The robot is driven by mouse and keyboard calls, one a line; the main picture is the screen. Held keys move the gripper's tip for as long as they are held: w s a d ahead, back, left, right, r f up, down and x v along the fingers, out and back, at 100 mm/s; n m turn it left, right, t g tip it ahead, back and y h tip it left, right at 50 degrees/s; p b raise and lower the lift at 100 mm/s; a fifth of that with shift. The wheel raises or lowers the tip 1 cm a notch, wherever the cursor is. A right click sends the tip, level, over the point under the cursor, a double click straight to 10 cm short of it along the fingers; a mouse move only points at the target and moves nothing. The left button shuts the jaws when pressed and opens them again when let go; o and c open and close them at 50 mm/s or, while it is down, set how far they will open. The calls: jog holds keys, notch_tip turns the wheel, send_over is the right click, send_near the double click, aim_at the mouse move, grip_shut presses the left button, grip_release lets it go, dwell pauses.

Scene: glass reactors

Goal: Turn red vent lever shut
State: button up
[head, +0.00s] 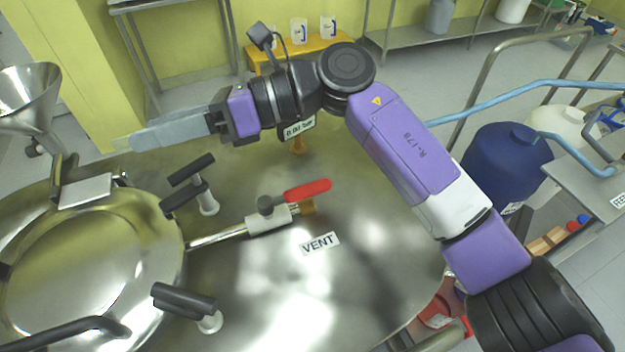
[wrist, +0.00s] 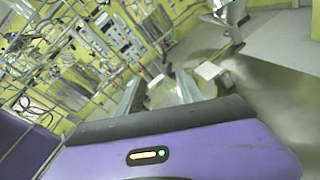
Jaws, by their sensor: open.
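The red vent lever (head: 308,190) sits on a white valve body (head: 268,219) on top of the steel reactor lid, in the head view. The lever points right and slightly up, roughly along the line of the valve's pipe. A "VENT" label (head: 320,243) lies just below it. My gripper (head: 125,143) is up and to the left of the lever, well apart from it, pointing left with its fingers seen side-on. It is open and holds nothing visible. The wrist view shows the grey fingers (wrist: 165,98) but not the lever.
Black clamp handles (head: 184,301) stand around the round steel hatch (head: 85,270) at left. A steel funnel (head: 28,95) is at far left. A blue drum (head: 500,160) stands at right.

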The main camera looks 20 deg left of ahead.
jog(key=w+d+f+n+t+h, duration=0.2)
jog(key=w+d+f+t+h, duration=0.1)
jog(key=w+f+h, duration=0.15)
jog(key=n+t+h, duration=0.3)
jog(key=n+h, duration=0.1)
jog(key=h, duration=0.3)
send_near(311, 184)
jog(key=f, duration=0.1)
jog(key=x, duration=0.8)
jog(key=shift+s+b, duration=0.2)
jog(key=shift+b, duration=0.1)
grip_shut()
jog(key=shift+r, duration=0.1)
